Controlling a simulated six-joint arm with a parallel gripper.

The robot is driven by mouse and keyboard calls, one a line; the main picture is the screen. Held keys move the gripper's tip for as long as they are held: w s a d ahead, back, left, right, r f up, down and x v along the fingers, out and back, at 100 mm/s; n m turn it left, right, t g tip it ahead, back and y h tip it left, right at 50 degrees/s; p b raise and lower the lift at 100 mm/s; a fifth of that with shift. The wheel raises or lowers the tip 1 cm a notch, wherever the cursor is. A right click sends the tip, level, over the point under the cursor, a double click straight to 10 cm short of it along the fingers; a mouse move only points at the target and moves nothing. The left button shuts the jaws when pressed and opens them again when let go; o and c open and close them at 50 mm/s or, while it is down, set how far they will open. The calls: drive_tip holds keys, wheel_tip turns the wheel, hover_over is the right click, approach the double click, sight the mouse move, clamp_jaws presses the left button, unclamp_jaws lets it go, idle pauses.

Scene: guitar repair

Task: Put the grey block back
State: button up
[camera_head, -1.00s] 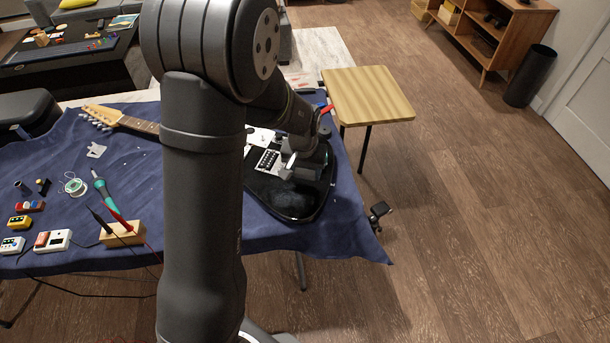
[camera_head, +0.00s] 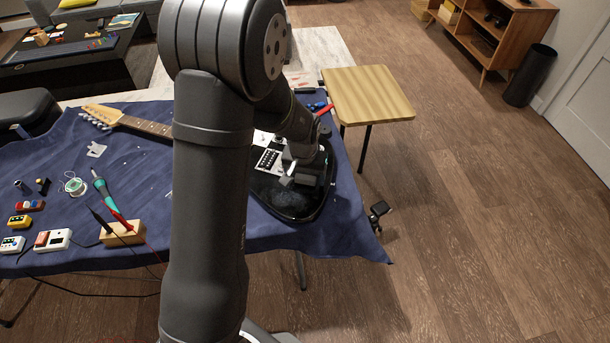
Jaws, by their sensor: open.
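A black electric guitar body (camera_head: 290,203) lies on the blue cloth, its neck (camera_head: 145,125) pointing to the upper left. My gripper (camera_head: 297,180) is open, low over the guitar body, just right of the dark bridge or pickup part (camera_head: 267,159). A small light-grey piece shows at the gripper's left side; I cannot tell whether it is a fingertip or the grey block. No separate grey block can be made out for certain. My arm hides the middle of the guitar and part of the cloth.
On the blue cloth (camera_head: 60,165) at left are a solder spool (camera_head: 74,186), a teal soldering iron (camera_head: 100,186), a wooden probe holder (camera_head: 122,234) and several small pedals. A wooden stool (camera_head: 368,95) stands behind right, with red and blue tools near it.

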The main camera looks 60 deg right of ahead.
wheel_tip(320, 180, up, 12)
drive_tip(key=a, duration=0.1)
drive_tip(key=shift+s+a, duration=0.2)
drive_tip(key=shift+s, duration=0.05)
drive_tip(key=shift+f, duration=0.1)
drive_tip(key=f, duration=0.4)
drive_tip(key=d+f, duration=0.1)
drive_tip(key=f, duration=0.7)
drive_tip(key=shift+w+d, duration=0.2)
drive_tip(key=shift+w, duration=0.05)
drive_tip(key=shift+r, duration=1.4)
